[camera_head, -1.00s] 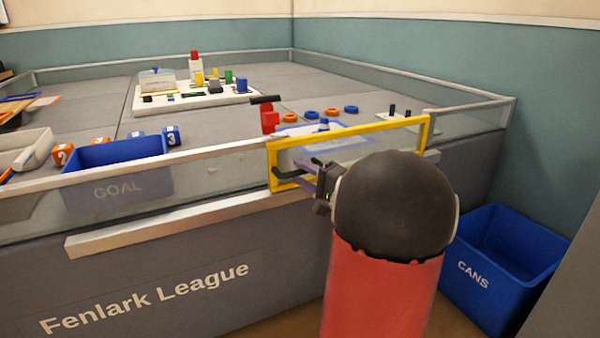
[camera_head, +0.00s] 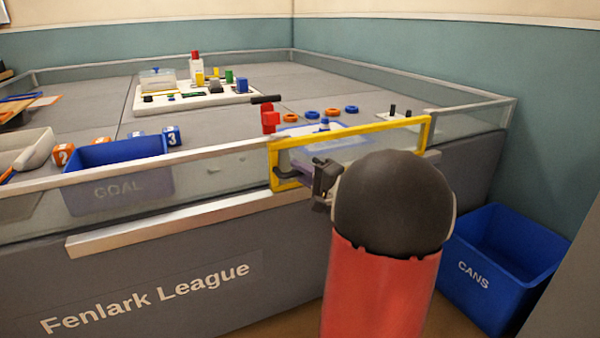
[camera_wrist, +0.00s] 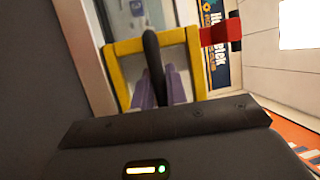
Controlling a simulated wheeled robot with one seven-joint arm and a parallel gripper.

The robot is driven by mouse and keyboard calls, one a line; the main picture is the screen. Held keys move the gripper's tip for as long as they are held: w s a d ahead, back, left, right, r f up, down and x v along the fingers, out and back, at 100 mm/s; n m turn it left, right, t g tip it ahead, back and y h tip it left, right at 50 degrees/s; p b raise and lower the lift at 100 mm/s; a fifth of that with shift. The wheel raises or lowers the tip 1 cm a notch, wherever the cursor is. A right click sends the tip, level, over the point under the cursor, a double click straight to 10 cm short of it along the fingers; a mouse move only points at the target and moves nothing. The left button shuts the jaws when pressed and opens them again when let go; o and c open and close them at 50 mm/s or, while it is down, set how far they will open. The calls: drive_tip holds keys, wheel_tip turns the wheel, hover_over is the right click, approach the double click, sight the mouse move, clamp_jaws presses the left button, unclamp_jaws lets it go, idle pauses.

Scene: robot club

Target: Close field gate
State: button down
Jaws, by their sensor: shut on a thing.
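The field gate (camera_head: 350,130) is a clear panel in a yellow frame, set in the low transparent wall at the field's front right. Its top bar looks nearly in line with the wall rail; I cannot tell whether any small gap is left. Its dark handle (camera_head: 287,184) is at the lower left of the frame. My gripper (camera_head: 305,178) is at the handle, partly hidden by my wrist. In the wrist view, the purple fingers of my gripper (camera_wrist: 158,90) are shut on the black handle (camera_wrist: 152,52), before the yellow frame (camera_wrist: 118,75).
A blue bin marked CANS (camera_head: 500,265) stands on the floor at the right. A blue GOAL box (camera_head: 110,155) is inside the wall at the left. Red and black pieces, rings and a white board (camera_head: 195,100) are on the field behind the gate.

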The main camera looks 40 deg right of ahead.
drive_tip(key=d, duration=0.2)
drive_tip(key=s+d+b, duration=0.1)
drive_tip(key=d, duration=0.1)
drive_tip(key=shift+d+f, duration=0.1)
drive_tip(key=shift+d, duration=0.1)
drive_tip(key=c, duration=1.4)
unclamp_jaws()
drive_tip(key=shift+s+d, duration=0.1)
drive_tip(key=s+d, duration=0.1)
drive_tip(key=s, duration=0.6)
drive_tip(key=shift+s+f, duration=0.3)
drive_tip(key=shift+f, duration=0.1)
